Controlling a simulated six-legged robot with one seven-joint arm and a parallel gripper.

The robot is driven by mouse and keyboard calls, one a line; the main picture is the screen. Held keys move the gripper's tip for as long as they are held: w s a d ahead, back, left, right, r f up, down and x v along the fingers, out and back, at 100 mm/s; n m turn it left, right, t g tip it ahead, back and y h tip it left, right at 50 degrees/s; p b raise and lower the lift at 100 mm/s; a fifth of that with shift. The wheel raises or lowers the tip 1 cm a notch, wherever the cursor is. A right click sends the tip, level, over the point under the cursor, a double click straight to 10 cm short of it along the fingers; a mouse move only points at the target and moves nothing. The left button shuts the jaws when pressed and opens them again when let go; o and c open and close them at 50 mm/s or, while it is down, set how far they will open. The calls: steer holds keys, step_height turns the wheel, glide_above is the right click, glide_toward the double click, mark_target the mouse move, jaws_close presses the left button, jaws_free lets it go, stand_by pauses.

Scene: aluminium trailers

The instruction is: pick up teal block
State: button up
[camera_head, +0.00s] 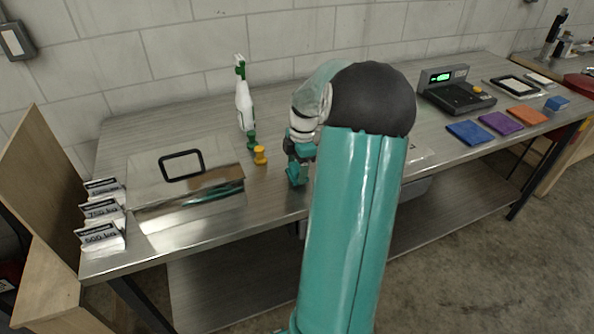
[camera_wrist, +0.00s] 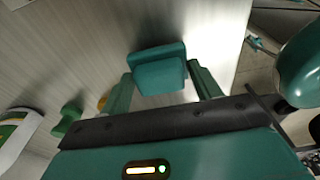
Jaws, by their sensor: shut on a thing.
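The teal block (camera_wrist: 158,68) sits between the two fingers of my gripper (camera_wrist: 161,76) in the wrist view, with a finger against each side. My gripper is shut on it. In the head view my gripper (camera_head: 298,168) is low over the front-middle of the metal table, beside my large teal arm link. The block cannot be told apart from my teal fingers there. Whether the block still touches the table is not clear.
A yellow piece (camera_head: 260,155), a green piece (camera_head: 251,140) and a white-green spray bottle (camera_head: 245,105) stand left of my gripper. A scale (camera_head: 456,95) and coloured pads (camera_head: 470,133) are right.

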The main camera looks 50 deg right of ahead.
steer(key=s+a+r, duration=0.6)
steer(key=s+r, duration=0.5)
steer(key=s, duration=0.1)
steer(key=shift+s+a+r, duration=0.2)
steer(key=shift+a+r, duration=0.1)
steer(key=shift+r, duration=0.05)
steer(key=o, duration=0.5)
steer(key=shift+c, duration=0.2)
steer(key=c, duration=0.3)
steer(key=shift+c, duration=0.2)
steer(key=shift+w, duration=0.1)
